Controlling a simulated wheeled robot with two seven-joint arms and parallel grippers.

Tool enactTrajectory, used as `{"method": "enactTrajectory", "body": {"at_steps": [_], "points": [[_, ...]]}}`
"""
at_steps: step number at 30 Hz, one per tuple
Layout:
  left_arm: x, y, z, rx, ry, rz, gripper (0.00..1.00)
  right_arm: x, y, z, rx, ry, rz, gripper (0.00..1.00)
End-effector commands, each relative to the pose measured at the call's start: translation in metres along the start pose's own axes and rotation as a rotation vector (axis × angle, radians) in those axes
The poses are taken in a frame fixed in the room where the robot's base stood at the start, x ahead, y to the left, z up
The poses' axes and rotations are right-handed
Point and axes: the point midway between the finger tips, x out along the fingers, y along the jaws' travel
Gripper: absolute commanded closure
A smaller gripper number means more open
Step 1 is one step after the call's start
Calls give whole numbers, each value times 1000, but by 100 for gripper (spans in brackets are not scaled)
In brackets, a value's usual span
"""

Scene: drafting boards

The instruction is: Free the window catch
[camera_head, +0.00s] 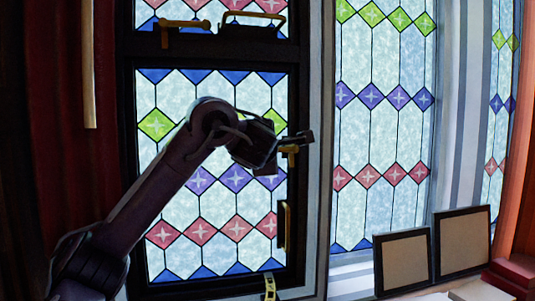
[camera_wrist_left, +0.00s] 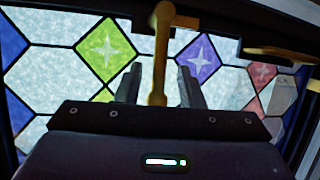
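The window catch is a small brass lever (camera_head: 290,150) on the right side of the dark window frame (camera_head: 310,60). My left gripper (camera_head: 300,138) is at it in the head view and partly covers it. In the left wrist view the brass lever (camera_wrist_left: 159,50), with a rounded end, stands between the two grey fingers of my left gripper (camera_wrist_left: 160,72). The fingers are apart, with a visible gap on each side of the lever. Whether the lever lies fully at fingertip depth is hard to tell. My right gripper is not in view.
A brass handle (camera_head: 285,225) sits lower on the frame and shows in the left wrist view (camera_wrist_left: 280,53). Another brass fitting (camera_head: 184,24) and a handle (camera_head: 257,16) are on the upper bar. Two framed boards (camera_head: 404,262) (camera_head: 463,243) lean at the right.

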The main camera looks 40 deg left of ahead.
Motion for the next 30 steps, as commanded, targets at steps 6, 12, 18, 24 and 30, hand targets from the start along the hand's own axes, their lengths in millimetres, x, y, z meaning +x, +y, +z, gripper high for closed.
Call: {"method": "enactTrajectory", "body": {"at_steps": [6, 12, 18, 24, 30], "points": [[-22, 7, 4, 6, -7, 16, 65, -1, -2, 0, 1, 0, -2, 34], [-34, 4, 1, 3, -1, 9, 65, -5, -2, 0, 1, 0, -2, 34], [-47, 3, 5, 6, -9, 12, 65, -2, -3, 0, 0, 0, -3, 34], [-56, 2, 4, 4, -7, 9, 65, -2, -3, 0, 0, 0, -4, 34], [-59, 0, 2, 1, -2, 3, 65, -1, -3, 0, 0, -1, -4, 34]]}}
